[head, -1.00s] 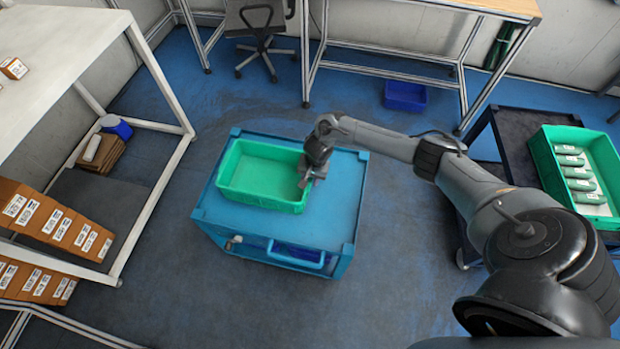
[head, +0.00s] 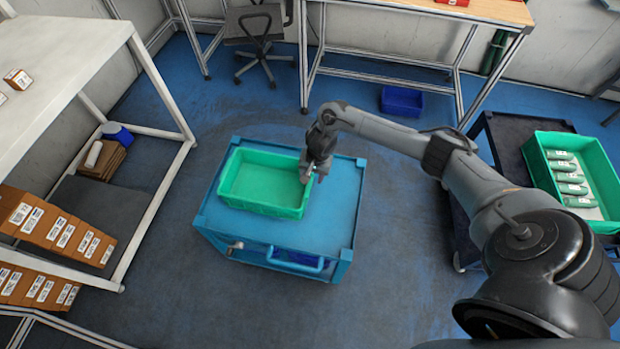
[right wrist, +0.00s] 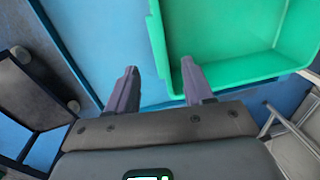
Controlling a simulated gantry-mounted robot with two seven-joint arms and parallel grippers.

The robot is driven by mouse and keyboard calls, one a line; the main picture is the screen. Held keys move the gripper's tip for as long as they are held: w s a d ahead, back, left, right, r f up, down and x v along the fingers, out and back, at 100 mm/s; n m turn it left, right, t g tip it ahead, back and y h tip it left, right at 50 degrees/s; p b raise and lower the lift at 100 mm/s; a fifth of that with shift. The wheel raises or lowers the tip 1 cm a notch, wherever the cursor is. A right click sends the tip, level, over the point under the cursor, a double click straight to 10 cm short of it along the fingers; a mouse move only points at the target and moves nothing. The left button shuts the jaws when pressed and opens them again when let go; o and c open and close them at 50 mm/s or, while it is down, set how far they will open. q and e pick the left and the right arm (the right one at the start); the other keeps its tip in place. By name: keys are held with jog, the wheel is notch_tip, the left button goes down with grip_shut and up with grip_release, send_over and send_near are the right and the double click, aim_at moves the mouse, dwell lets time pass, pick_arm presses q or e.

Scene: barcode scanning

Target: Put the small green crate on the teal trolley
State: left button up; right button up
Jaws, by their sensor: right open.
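The small green crate (head: 262,181) sits on the top of the teal trolley (head: 325,217), towards its left side, and looks empty. In the right wrist view the crate (right wrist: 225,70) fills the upper right, with the trolley top (right wrist: 105,35) beside it. My right gripper (head: 309,178) is at the crate's right rim. In the right wrist view its two fingers (right wrist: 160,88) are apart, with the crate's wall edge between and beyond them. I cannot tell whether they touch the wall. My left gripper is not in view.
A dark trolley (head: 505,150) at the right carries a larger green crate (head: 538,168) with several green items. A white shelf (head: 70,50) with brown boxes (head: 45,225) stands at the left. A blue bin (head: 402,101) lies under the back desk. Floor around the teal trolley is clear.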

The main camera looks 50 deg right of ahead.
jog(key=s+a+r+n+t, duration=0.15)
jog(key=a+n, duration=0.35)
jog(key=a, duration=0.6)
jog(key=s+a+r+n+t, duration=0.1)
jog(key=s+a+n+t, duration=0.3)
jog(key=a, duration=0.6)
jog(key=s+d+r+n+g, duration=0.1)
jog(key=s+r+n, duration=0.2)
jog(key=s, duration=0.4)
jog(key=s+r+n+g, duration=0.2)
jog(key=s+r, duration=0.3)
jog(key=s, duration=0.2)
jog(key=shift+s+d+r+n+h+p, duration=0.3)
jog(key=shift+s+d+n+p, duration=0.05)
jog(key=shift+n+p, duration=0.1)
jog(key=shift+r, duration=0.15)
